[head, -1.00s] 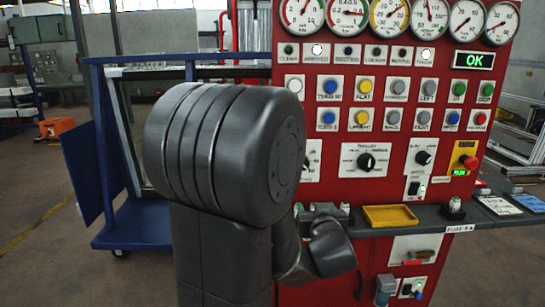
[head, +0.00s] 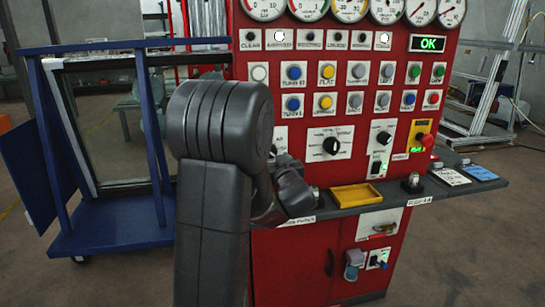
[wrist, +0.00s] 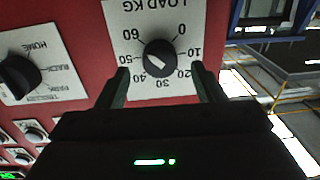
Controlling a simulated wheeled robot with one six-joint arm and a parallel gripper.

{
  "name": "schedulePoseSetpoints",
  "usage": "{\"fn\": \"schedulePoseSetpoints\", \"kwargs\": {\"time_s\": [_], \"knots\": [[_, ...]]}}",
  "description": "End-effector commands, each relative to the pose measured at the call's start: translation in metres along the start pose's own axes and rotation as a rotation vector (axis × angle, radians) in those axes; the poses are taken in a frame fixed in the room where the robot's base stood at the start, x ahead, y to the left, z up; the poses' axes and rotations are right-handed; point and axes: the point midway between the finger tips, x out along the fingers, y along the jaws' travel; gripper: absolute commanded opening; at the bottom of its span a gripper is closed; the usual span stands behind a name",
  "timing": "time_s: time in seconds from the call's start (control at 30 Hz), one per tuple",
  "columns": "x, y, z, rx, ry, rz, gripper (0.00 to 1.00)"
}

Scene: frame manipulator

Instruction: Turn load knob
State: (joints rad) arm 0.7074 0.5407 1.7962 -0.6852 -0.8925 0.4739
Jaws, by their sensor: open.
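The load knob (wrist: 160,58) is a round black knob with a white mark, on a white plate lettered LOAD KG (wrist: 175,20), upside down in the wrist view. Its scale runs from 0 to 60. The white mark sits on the lower left of the knob; I cannot tell its exact reading. My gripper (wrist: 160,71) is open, with one finger on each side of the knob and a gap on both sides. Nothing is between the fingers but the knob; contact is not visible.
A trolley knob (head: 331,146) is right of the load plate on the red panel (head: 350,115). A yellow tray (head: 357,195) sits on the grey ledge (head: 458,196) below. A blue frame cart (head: 115,232) stands left. A red emergency button (head: 427,140) is at the panel's right.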

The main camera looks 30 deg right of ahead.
Motion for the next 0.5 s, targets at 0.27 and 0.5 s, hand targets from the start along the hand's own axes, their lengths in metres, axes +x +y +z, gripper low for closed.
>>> {"fn": "schedulePoseSetpoints", "kwargs": {"time_s": [0.27, 0.5], "knots": [[0.026, 0.0, -0.001, 0.0, 0.001, 0.0, 0.61], [0.027, 0.0, -0.001, 0.0, 0.001, 0.0, 0.61]]}}
